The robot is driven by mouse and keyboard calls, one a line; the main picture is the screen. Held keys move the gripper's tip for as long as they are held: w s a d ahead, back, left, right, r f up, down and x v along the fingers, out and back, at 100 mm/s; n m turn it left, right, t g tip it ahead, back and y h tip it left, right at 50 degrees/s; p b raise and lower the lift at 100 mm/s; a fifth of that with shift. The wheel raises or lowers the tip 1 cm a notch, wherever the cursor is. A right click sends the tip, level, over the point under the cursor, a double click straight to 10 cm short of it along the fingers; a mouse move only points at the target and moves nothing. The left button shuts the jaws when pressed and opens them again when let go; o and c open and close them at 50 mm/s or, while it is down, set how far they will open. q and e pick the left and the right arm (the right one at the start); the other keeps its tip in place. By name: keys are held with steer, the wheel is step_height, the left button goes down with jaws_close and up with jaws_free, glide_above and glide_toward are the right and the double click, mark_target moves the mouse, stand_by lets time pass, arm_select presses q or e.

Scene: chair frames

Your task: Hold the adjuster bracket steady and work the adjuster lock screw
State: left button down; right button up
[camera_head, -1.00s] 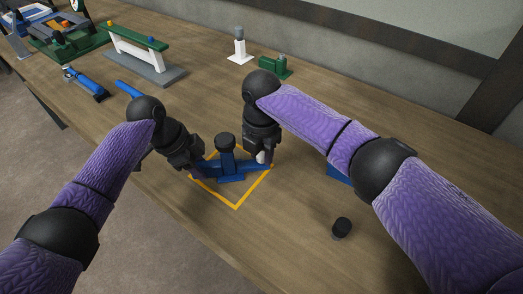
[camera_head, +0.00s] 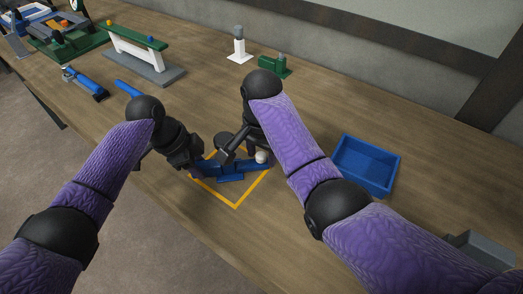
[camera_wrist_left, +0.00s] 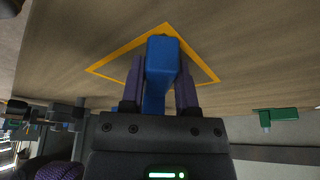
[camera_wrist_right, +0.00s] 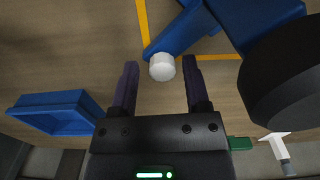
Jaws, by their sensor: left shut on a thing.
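A white round screw head (camera_head: 262,156), apparently the lock screw, sits at the bracket's right end. My right gripper (camera_wrist_right: 160,78) is open at that end. In the right wrist view the white head (camera_wrist_right: 162,67) is between its spread fingers, with gaps on both sides.
An empty-looking blue tray (camera_head: 365,165) is to the right, and part of a grey box (camera_head: 480,248) shows at lower right. Behind stand a white post (camera_head: 239,48) and a green block (camera_head: 274,66). A green-topped stand (camera_head: 138,42) and blue tool (camera_head: 85,82) are at upper left.

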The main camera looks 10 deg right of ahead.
arm_select(q)
steer(key=shift+f, duration=0.15)
arm_select(e)
steer(key=shift+o, duration=0.7)
arm_select(q)
steer(key=shift+c, duration=1.4)
jaws_free()
steer(key=v, duration=1.2)
arm_select(e)
step_height(320, 180, up, 12)
